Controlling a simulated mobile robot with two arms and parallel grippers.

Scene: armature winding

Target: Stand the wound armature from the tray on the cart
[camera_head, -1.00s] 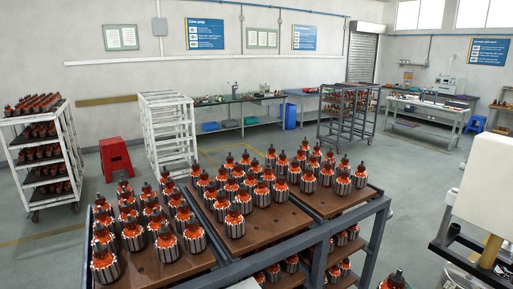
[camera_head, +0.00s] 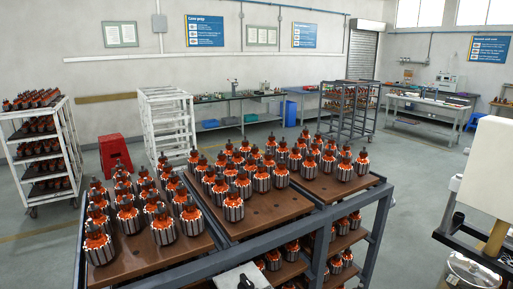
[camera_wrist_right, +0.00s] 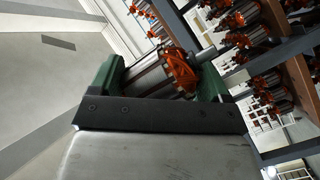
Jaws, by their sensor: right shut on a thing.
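In the wrist view my right gripper (camera_wrist_right: 160,76) is shut on a wound armature (camera_wrist_right: 180,70) with orange windings and a metal shaft. It lies sideways between the green jaws in that picture, and the jaws hide part of it. The dark grey cart (camera_head: 378,205) fills the lower middle of the head view. Its brown boards (camera_head: 270,207) bear several rows of upright armatures (camera_head: 234,206), with bare strips along the front. My left gripper cannot be made out.
More armatures (camera_head: 291,248) stand on the cart's lower shelf. A pale part (camera_head: 238,277) with a dark tip shows at the bottom edge; I cannot tell what it is. A white rack (camera_head: 20,165), a red stool (camera_head: 115,155) and an empty white rack (camera_head: 165,125) stand beyond on open floor.

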